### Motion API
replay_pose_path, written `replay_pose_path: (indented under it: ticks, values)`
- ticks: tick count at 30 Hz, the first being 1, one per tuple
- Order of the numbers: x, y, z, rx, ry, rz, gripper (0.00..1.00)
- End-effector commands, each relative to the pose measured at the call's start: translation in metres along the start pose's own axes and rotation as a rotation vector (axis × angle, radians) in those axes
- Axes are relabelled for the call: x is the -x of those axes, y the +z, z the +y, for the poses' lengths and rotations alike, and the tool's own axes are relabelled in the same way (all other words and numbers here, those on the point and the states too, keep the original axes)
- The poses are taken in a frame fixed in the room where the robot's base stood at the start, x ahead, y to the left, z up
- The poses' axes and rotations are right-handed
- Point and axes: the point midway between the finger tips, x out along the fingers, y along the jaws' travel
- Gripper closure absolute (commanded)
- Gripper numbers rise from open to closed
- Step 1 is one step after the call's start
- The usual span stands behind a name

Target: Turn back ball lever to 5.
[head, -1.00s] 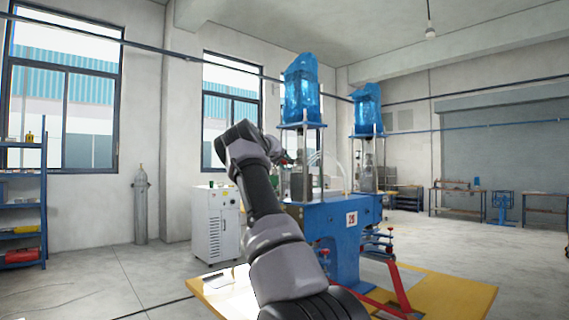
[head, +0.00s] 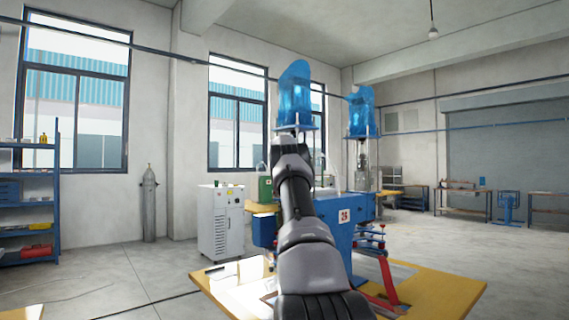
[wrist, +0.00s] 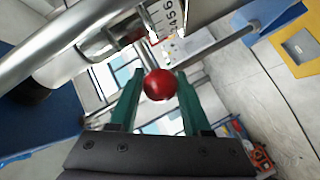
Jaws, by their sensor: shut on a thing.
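The ball lever's red ball (wrist: 159,84) shows in the middle of the wrist view. My gripper (wrist: 160,80) has its two green fingers on either side of the ball and is shut on it. A dial plate (wrist: 172,18) with the figures 4, 5 and 6 is just beyond the ball, at the top. I cannot tell which figure the lever points to. In the head view, my arm hides the gripper, the ball and the dial on the blue machine (head: 322,207).
A second press with a blue cover (head: 361,112) stands behind to the right. A white cabinet (head: 221,222) stands left of the machine. Metal bars (wrist: 70,38) run close to my gripper in the wrist view. The floor at left is open.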

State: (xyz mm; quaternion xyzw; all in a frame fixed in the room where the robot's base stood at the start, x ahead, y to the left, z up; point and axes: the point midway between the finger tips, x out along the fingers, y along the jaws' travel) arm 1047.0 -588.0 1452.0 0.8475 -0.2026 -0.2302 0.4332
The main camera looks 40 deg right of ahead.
Motion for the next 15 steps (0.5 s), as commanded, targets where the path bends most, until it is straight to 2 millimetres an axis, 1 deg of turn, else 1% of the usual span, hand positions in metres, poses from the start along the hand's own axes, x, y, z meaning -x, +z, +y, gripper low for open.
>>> replay_pose_path:
  ticks: [1, 15]
  values:
    - [0.0, 0.002, 0.002, -0.002, -0.013, 0.023, 1.0]
    - [0.012, 0.011, 0.004, 0.05, -0.133, 0.213, 1.0]
